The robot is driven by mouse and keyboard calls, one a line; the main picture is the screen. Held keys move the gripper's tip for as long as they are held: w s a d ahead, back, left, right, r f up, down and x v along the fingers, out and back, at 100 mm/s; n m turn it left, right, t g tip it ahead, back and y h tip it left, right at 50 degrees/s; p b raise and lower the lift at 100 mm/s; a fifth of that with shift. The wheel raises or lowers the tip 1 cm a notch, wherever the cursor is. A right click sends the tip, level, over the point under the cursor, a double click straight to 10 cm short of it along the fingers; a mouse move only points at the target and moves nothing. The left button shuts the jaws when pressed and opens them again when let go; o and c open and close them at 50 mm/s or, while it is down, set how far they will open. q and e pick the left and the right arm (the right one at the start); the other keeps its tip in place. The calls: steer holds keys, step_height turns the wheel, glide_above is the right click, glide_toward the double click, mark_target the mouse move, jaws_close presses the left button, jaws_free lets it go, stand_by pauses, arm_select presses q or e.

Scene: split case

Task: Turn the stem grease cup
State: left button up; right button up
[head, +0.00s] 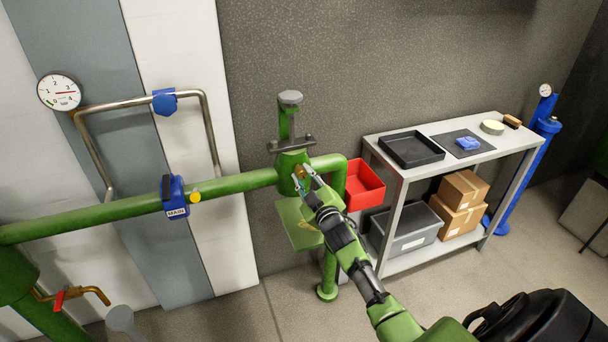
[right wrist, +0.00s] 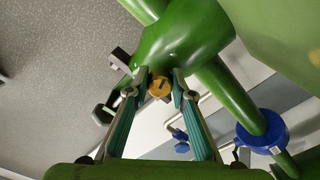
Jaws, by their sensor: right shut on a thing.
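The stem grease cup (right wrist: 159,88) is a small brass-coloured round cap with a dark slot across its face. It sits on the side of the green valve body (head: 288,170). My right gripper (head: 305,179) reaches the valve body from the lower right. In the right wrist view its two fingertips are on either side of the cup, shut on it. In the head view the cup shows only as a small yellowish spot (head: 300,171) by the fingertips. My left gripper is out of view.
A green pipe (head: 110,210) with a blue MAIN-labelled fitting (head: 174,197) runs left from the valve. A red bin (head: 365,186) is just right of it. A grey shelf (head: 455,130) with trays and boxes stands further right. A pressure gauge (head: 59,92) is at upper left.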

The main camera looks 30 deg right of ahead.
steer(key=shift+a+f+m+p, duration=0.1)
steer(key=shift+m+p, duration=0.25)
steer(key=shift+m, duration=1.35)
steer(key=o, duration=1.1)
steer(key=shift+s, duration=0.1)
steer(key=v, duration=1.1)
steer(key=shift+s, duration=0.4)
steer(key=shift+a, duration=0.1)
